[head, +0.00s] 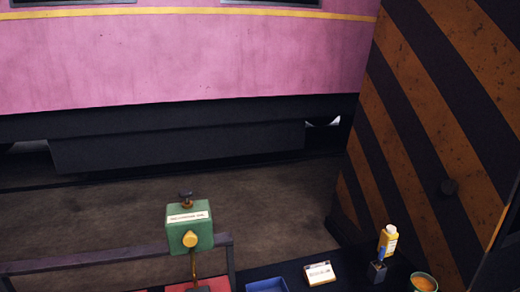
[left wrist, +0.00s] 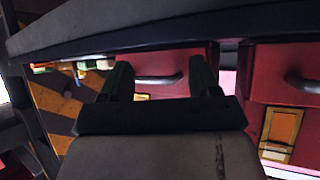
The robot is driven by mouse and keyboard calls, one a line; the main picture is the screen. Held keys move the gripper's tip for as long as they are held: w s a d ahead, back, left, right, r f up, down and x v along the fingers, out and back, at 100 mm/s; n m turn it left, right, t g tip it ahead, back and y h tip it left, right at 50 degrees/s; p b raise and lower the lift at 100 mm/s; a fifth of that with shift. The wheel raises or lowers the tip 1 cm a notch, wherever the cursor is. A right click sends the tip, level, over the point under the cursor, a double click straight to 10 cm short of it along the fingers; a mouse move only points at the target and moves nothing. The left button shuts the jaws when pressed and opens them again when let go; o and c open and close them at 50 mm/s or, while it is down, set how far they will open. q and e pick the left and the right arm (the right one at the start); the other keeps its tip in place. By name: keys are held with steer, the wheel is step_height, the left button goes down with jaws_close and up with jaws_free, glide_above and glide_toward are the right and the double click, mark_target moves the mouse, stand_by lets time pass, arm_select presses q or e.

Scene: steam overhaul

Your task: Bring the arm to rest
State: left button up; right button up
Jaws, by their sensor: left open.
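My left gripper (left wrist: 160,66) shows in the left wrist view. Its two dark green fingers are spread apart, with nothing visible held between them. Behind the fingers is a red cabinet front (left wrist: 225,58) with dark curved handles (left wrist: 157,79). I cannot tell how far the fingers are from it. Neither gripper shows in the head view, and my right gripper is in neither view.
The head view shows a green box (head: 189,236) with a yellow knob, a blue tray (head: 267,286), a white-faced block (head: 319,273), a yellow bottle (head: 388,239) and an orange-rimmed cup (head: 423,283). A striped wall (head: 440,130) stands right; a pink carriage (head: 180,60) stands behind.

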arm_select(q)
steer(key=s+a+f+g, duration=0.2)
steer(key=s+f, duration=0.4)
steer(key=s, duration=0.3)
steer(key=s+a+f+g+y, duration=0.1)
steer(key=s+a+f+g, duration=0.1)
steer(key=s+f+g, duration=0.3)
steer(key=s+a+f+g, duration=0.2)
steer(key=s+f, duration=0.6)
steer(key=s, duration=0.6)
steer(key=shift+a+f+m+g+y, duration=0.2)
steer(key=shift+m+g+y, duration=0.15)
steer(key=shift+g, duration=0.35)
steer(key=shift+w, duration=0.1)
